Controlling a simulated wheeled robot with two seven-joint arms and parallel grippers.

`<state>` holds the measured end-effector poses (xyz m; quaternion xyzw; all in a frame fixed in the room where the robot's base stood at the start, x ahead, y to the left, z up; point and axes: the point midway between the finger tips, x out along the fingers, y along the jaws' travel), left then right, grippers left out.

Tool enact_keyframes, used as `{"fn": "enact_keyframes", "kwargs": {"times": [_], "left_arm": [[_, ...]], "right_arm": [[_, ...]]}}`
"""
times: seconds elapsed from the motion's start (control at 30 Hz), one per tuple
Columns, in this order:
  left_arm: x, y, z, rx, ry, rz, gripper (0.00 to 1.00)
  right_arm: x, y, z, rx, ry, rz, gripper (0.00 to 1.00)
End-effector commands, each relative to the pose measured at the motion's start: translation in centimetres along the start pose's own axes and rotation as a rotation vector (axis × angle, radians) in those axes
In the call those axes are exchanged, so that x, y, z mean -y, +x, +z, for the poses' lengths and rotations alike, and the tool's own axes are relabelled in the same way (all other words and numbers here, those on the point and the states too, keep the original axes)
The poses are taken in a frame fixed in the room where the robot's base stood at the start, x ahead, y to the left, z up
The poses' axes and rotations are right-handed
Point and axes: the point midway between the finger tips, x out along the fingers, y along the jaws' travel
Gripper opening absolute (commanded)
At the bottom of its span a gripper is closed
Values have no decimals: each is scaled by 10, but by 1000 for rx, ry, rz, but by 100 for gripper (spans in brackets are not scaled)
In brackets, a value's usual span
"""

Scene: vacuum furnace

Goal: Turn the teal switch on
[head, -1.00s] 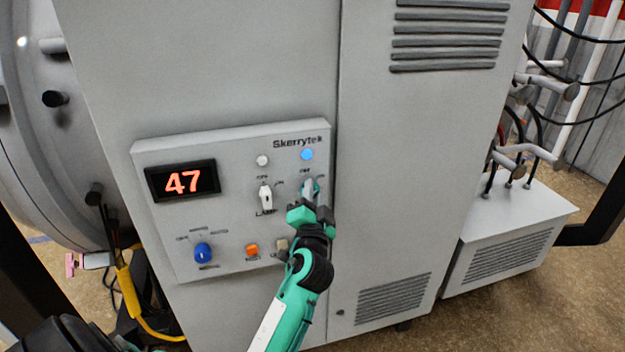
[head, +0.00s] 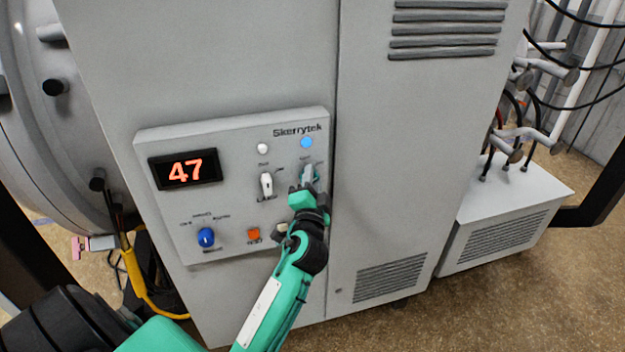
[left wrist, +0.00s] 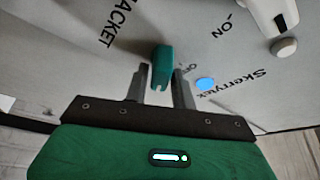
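The teal switch (left wrist: 162,67) shows in the left wrist view as a short teal lever on the grey panel. My left gripper (left wrist: 160,75) is open, with one grey finger on each side of the lever and small gaps visible. Whether a finger touches it I cannot tell. In the head view my left gripper (head: 308,180) is at the right side of the control panel (head: 225,200), below the blue lamp (head: 307,142), and largely hides the switch. My right gripper is not in view.
The panel also carries a white lamp switch (head: 267,184), a blue knob (head: 206,237), an orange button (head: 253,234) and a red "47" display (head: 185,169). A round white lamp (head: 262,148) sits above the white switch. The cabinet door (head: 400,170) is flat and clear.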

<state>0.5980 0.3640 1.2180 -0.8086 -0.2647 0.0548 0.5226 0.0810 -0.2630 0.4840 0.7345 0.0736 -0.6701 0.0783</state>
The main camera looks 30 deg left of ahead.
Motion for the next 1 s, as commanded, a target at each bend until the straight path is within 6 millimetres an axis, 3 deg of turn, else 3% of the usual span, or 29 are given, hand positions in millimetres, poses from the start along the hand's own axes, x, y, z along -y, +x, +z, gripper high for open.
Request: {"fn": "enact_keyframes", "kwargs": {"times": [0.07,0.47,1.0], "left_arm": [[0,0,0,0,-1,0,40],[-3,-10,1,0,-3,2,40],[-4,-119,2,1,-3,2,40]], "right_arm": [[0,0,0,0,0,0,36],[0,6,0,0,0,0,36],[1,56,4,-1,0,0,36]]}}
